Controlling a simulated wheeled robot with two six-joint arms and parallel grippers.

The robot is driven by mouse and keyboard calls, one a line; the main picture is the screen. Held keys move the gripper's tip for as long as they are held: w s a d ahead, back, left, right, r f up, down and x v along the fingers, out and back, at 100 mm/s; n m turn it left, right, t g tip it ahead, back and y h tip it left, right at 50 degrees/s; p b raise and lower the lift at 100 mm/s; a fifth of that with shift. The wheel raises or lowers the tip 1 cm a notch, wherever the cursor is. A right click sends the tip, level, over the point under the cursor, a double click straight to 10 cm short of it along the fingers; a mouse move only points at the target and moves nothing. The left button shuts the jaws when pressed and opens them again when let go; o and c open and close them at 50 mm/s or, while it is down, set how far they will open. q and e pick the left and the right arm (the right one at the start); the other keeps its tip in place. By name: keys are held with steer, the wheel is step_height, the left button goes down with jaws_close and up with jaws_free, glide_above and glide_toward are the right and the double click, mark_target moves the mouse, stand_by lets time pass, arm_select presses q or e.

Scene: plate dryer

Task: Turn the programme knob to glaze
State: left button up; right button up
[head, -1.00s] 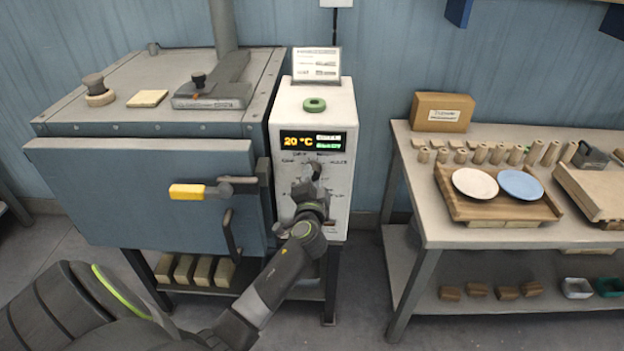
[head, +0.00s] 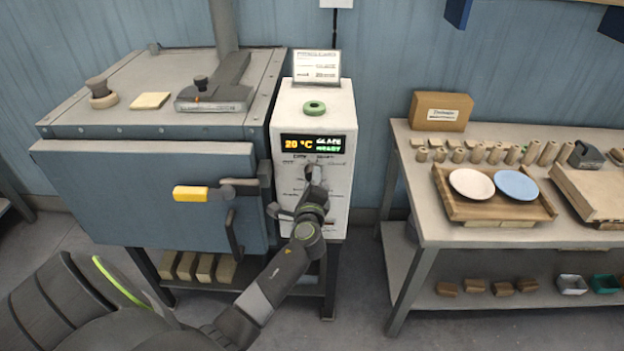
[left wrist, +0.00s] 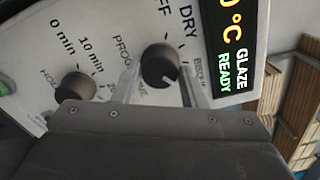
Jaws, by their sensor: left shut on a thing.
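The white control box (head: 337,205) stands beside the blue-grey kiln. Its display (head: 313,144) reads 20 °C, GLAZE, READY, and the same words GLAZE READY show on the display in the left wrist view (left wrist: 233,45). The programme knob (left wrist: 160,66) is a dark round knob on the panel, with DRY and OFF among the labels around it. My left gripper (head: 314,177) is at the panel, shut on this knob, with one finger on each side of it. Its wrist hides part of the dial's labels. My right gripper is out of view.
A second dark knob (left wrist: 76,87), with minute marks, sits beside the programme knob. The kiln door (head: 110,190) has a yellow-gripped handle (head: 190,193) left of my arm. A workbench (head: 440,235) with plates stands to the right, with a gap between.

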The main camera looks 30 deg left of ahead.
arm_select(q)
steer(key=shift+r+m, duration=0.1)
steer(key=shift+m, duration=0.5)
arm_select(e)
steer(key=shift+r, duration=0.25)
arm_select(q)
steer(key=shift+m, duration=0.3)
steer(key=o, duration=1)
steer(key=shift+w, duration=0.1)
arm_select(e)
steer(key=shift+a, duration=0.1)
arm_select(q)
steer(key=shift+f, duration=0.2)
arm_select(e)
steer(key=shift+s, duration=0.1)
